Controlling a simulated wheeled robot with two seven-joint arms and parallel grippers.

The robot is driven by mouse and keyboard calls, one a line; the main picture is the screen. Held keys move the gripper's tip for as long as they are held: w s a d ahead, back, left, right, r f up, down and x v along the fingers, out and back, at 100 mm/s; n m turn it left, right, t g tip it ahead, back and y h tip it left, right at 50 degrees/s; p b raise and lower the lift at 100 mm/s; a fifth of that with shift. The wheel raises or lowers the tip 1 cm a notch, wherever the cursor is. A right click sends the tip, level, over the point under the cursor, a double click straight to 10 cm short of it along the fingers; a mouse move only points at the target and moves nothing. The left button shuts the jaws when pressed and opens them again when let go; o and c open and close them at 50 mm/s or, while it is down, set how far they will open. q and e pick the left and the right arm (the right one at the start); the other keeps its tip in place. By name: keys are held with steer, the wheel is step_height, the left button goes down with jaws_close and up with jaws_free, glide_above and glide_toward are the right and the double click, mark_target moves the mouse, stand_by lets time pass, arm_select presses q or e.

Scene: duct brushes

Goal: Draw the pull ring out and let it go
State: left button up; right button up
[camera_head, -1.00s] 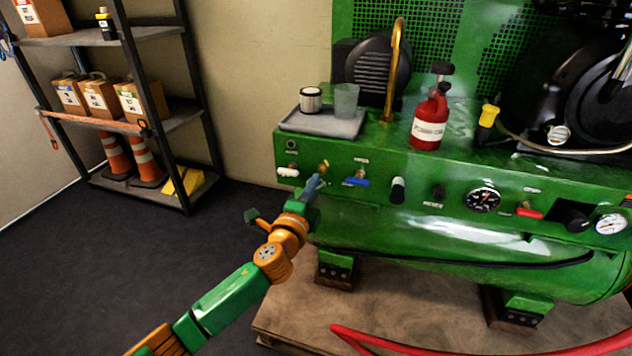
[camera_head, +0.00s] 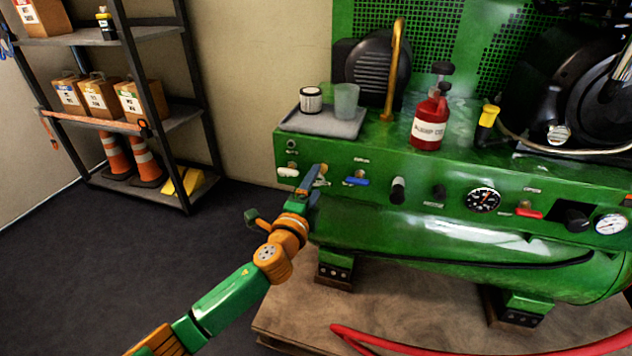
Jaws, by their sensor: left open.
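The green compressor's front panel (camera_head: 420,190) carries a row of controls. My left gripper (camera_head: 317,176) is at the left part of this panel, between the white-handled valve (camera_head: 288,172) and the blue-handled valve (camera_head: 356,181). Its fingers are spread apart, pointing at the panel. A small brass-coloured bit of the pull ring (camera_head: 323,168) shows at the fingertips. The rest of the ring is hidden by the fingers, so I cannot tell whether they touch it or how far out it stands. My right gripper is not in view.
A grey tray (camera_head: 322,130) with two cups stands on the ledge above my gripper, beside an upright brass pipe (camera_head: 394,70). A red bottle (camera_head: 428,122) stands further right. A red hose (camera_head: 440,347) lies in front. The floor at left is clear.

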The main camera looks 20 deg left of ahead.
arm_select(q)
steer(key=shift+s, duration=0.3)
steer(key=s+p, duration=0.2)
steer(key=s, duration=0.3)
steer(key=shift+s+a, duration=0.1)
steer(key=shift+s, duration=0.6)
steer(key=shift+f, duration=0.1)
